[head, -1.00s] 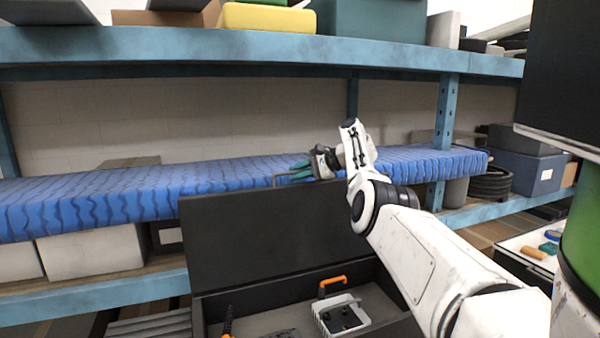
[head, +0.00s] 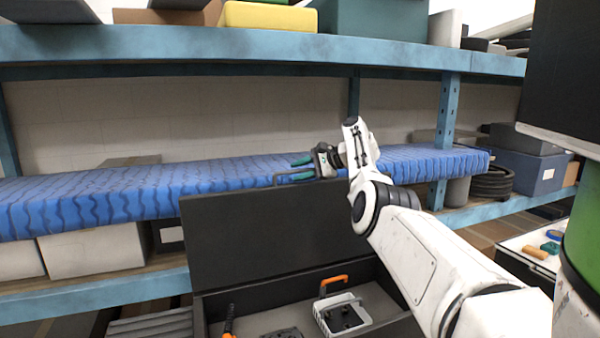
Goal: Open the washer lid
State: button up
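A black box (head: 198,318) stands low in front of the shelf, and its black lid (head: 260,240) is raised, standing up at the back with the inside of the box showing. I take this to be the washer lid; nothing marks it as one. A thin grey handle (head: 277,180) sticks up at the lid's top edge. My gripper (head: 301,168) is at the lid's top edge beside this handle, its teal fingers apart. The lower finger overlaps the handle in the picture; I cannot tell if they touch. Nothing shows held between the fingers.
In the box lie a grey-white case with an orange handle (head: 333,281) and an orange-and-black tool (head: 229,322). A blue wavy mat (head: 110,195) covers the shelf behind the lid. A blue shelf post (head: 444,120) and a blue bin (head: 528,170) stand right of my arm.

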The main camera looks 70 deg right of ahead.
jog(key=b+v, duration=0.2)
jog(key=v, duration=0.8)
jog(key=shift+s+b, duration=0.25)
jog(key=shift+b, duration=0.15)
jog(key=shift+d+r, duration=0.1)
jog(key=shift+d, duration=0.05)
